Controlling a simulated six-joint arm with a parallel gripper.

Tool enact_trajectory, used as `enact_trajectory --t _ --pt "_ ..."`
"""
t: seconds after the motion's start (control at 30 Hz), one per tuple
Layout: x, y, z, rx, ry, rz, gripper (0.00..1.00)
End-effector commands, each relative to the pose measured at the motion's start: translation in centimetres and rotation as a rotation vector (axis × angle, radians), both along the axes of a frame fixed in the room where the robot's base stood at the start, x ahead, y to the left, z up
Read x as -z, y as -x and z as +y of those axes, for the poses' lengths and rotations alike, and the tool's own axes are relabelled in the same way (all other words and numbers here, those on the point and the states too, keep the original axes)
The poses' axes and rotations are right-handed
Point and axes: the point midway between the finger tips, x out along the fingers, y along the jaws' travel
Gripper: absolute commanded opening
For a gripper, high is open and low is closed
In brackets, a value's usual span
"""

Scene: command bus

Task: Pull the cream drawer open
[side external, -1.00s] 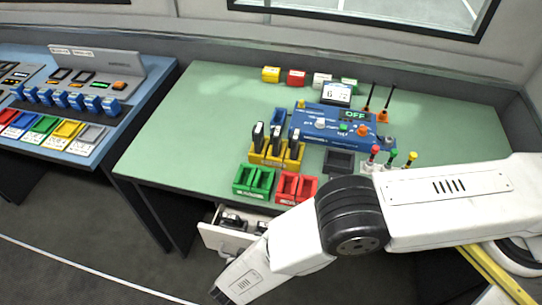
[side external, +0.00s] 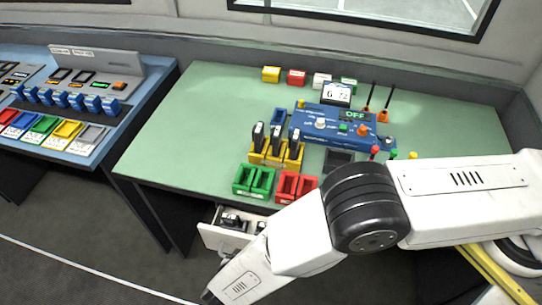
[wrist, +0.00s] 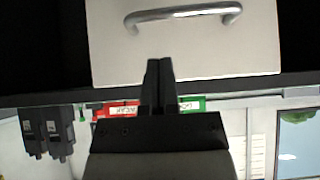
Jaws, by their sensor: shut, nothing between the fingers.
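The cream drawer (side external: 223,238) stands partly open under the green table in the side view, with dark items (side external: 232,221) inside. My arm covers its right part. In the wrist view the drawer's pale front (wrist: 225,50) fills the top, with a curved metal handle (wrist: 184,12) near the upper edge. My gripper (wrist: 159,64) is shut and empty. Its fingertips appear over the drawer front, below the handle in the picture and apart from it. In the side view the fingers are not clearly visible at the lower edge.
Green (side external: 253,181) and red (side external: 297,187) trays stand at the table's front edge above the drawer. A yellow rack (side external: 270,158) with black modules and a blue control box (side external: 335,125) stand behind. A blue console (side external: 75,100) is at left. The floor left of the drawer is clear.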

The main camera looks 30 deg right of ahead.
Motion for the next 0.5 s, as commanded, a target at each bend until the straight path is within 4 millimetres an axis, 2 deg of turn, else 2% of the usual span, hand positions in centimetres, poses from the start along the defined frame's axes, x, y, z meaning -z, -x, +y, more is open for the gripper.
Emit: enact_trajectory --t 0.2,0.5 --pt "-2.7 0.0 0.0 0.0 -0.002 0.0 0.0" --pt "-4.6 0.0 0.0 0.0 -0.001 0.001 0.0"
